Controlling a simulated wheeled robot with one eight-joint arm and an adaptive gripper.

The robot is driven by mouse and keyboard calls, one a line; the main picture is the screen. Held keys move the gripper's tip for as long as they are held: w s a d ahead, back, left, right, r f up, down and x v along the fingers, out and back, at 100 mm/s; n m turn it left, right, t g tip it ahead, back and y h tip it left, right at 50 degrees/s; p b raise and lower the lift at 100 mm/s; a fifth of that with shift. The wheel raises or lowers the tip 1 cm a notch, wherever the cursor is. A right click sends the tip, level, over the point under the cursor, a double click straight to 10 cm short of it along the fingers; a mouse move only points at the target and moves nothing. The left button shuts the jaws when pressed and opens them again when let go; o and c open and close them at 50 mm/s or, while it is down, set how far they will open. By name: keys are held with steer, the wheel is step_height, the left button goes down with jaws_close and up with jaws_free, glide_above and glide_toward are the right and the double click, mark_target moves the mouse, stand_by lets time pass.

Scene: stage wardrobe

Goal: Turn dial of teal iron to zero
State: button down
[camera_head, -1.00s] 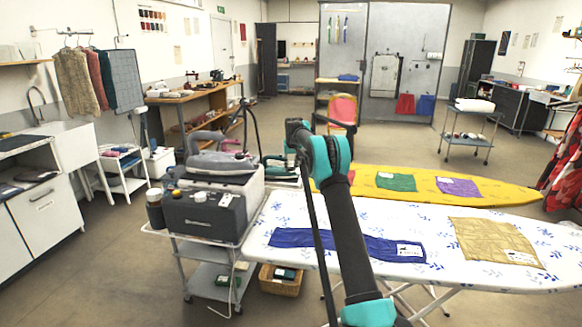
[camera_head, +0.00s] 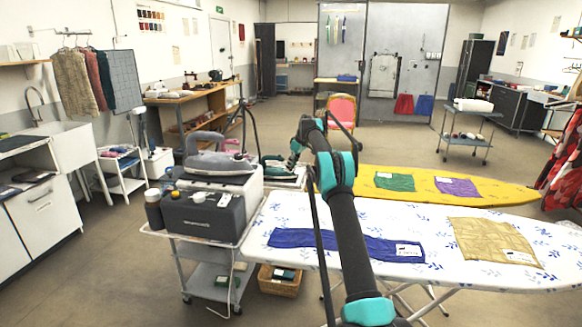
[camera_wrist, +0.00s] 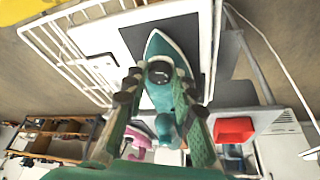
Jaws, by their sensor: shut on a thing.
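The teal iron (camera_wrist: 162,45) lies on a dark pad in the wrist view, its pointed end toward the top. Its round dark dial (camera_wrist: 160,72) sits between the fingertips of my gripper (camera_wrist: 159,80), which is shut on it. The dial's markings are too small to read. In the head view the teal iron (camera_head: 272,163) is small and partly hidden beside my gripper (camera_head: 297,153), behind the grey iron's stand.
A grey iron (camera_head: 218,162) stands on a steam station on a trolley at the left. A white ironing board (camera_head: 460,278) and a yellow one (camera_head: 350,185) lie to the right. A white wire rack (camera_wrist: 62,48) borders the teal iron.

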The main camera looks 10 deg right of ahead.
steer(key=shift+n, duration=0.6)
steer(key=shift+d, duration=0.1)
steer(key=c, duration=1.2)
jaws_free()
steer(key=shift+w+v, duration=0.2)
steer(key=shift+v, duration=3.5)
steer(key=shift+d, duration=0.1)
